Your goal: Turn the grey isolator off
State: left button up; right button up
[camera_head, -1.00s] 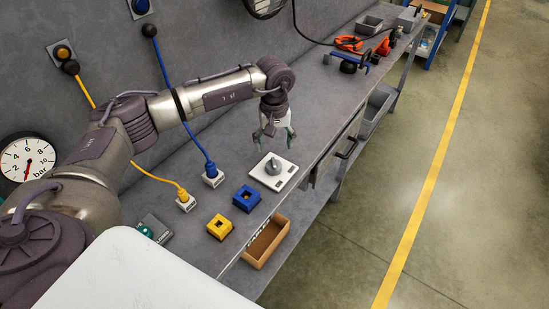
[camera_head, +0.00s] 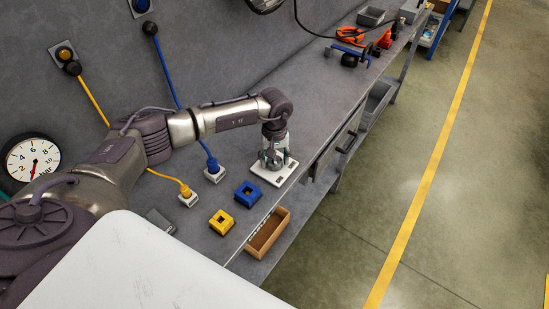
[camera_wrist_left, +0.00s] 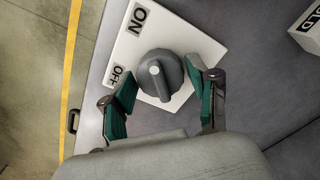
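The grey isolator is a round grey knob (camera_wrist_left: 160,74) with a raised grip and a pale mark, on a white plate (camera_wrist_left: 183,42). The plate has an "ON" label (camera_wrist_left: 138,18) and an "OFF" label (camera_wrist_left: 117,76). In the left wrist view the mark lies near the knob's middle, and the exact setting is hard to read. My left gripper (camera_head: 274,158) is down over the plate in the head view. Its green-padded fingers are open on either side of the knob, with gaps showing in the left wrist view. My right gripper is not in view.
Blue and yellow cables run to white sockets (camera_head: 214,174) by the wall. Orange and blue tools (camera_head: 350,45) lie at the far end.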

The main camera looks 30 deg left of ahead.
pick_arm(q)
jog(key=c, duration=0.5)
jog(key=shift+c, duration=0.9)
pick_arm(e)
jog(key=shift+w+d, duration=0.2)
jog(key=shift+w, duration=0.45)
pick_arm(q)
jog(key=n+b, duration=0.3)
jog(key=shift+f+n, duration=0.15)
jog(key=shift+n, duration=0.15)
jog(key=n+b, duration=0.3)
jog(key=n, duration=0.1)
jog(key=shift+n+b, duration=0.3)
jog(key=shift+b, duration=0.05)
jog(key=n+b, duration=0.3)
jog(key=n, duration=0.2)
jog(key=n+b, duration=0.1)
jog(key=n, duration=0.3)
jog(key=shift+a+b, duration=0.1)
jog(key=shift+b, duration=0.25)
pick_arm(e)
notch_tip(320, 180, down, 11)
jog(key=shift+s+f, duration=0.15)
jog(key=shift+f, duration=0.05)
pick_arm(q)
jog(key=shift+r+n, duration=0.2)
jog(key=shift+n, duration=0.3)
